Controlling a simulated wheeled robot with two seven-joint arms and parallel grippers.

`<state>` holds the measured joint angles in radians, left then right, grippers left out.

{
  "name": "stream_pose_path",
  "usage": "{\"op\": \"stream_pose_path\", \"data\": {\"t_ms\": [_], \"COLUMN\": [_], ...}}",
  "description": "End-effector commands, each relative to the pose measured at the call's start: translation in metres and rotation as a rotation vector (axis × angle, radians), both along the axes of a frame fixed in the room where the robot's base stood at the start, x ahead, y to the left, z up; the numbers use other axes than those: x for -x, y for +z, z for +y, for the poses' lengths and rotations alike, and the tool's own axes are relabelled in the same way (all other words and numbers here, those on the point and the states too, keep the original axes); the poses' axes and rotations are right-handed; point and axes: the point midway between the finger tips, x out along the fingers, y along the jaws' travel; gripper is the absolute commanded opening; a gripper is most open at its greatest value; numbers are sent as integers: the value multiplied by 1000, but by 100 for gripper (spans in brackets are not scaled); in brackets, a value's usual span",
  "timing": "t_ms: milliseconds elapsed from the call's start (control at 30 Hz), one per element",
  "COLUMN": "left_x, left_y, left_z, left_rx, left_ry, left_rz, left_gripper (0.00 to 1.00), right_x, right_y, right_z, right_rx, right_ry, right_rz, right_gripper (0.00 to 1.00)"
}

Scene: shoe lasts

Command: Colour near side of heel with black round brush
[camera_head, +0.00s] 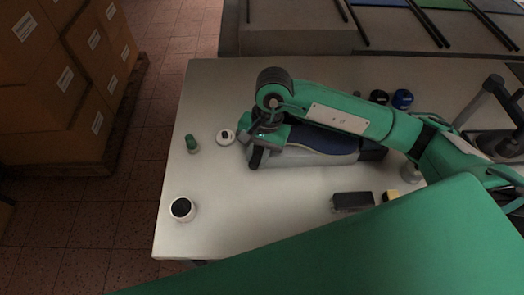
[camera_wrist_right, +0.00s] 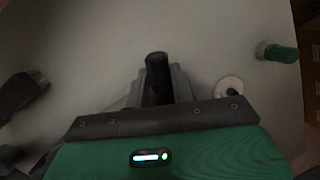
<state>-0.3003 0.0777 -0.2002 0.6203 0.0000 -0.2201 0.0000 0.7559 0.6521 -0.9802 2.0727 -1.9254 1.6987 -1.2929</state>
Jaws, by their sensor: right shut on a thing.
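The shoe (camera_head: 335,155) lies on the table in the head view, with a pale grey side, a dark blue upper face and a black part at its right end. My right gripper (camera_head: 260,150) is over its left end and partly hides it. The gripper is shut on the black round brush, a dark cylinder (camera_wrist_right: 157,78) in the right wrist view, which points down in the head view. Whether it touches the shoe cannot be told. A dark shape (camera_wrist_right: 20,95) at the left of the wrist view is unclear. My left gripper is not in view.
A black block (camera_head: 352,201) and a yellow piece (camera_head: 390,195) lie near the front. Black (camera_head: 379,97) and blue (camera_head: 402,99) jars stand behind.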

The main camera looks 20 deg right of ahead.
Motion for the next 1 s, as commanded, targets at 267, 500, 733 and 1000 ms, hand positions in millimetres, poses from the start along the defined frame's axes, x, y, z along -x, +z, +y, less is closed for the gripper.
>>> {"op": "stream_pose_path", "data": {"t_ms": [267,500,733,1000], "left_x": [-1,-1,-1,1], "left_y": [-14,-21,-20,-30], "left_z": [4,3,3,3], "left_rx": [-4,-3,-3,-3], "left_ry": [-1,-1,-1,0], "left_rz": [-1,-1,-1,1], "left_gripper": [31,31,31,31], "right_x": [27,46,48,57], "right_y": [-3,-2,0,-3], "right_z": [8,14,15,18], "right_rx": [4,5,7,7], "right_ry": [1,-1,-2,1], "right_rz": [1,2,3,1], "right_gripper": [0,0,0,0]}}
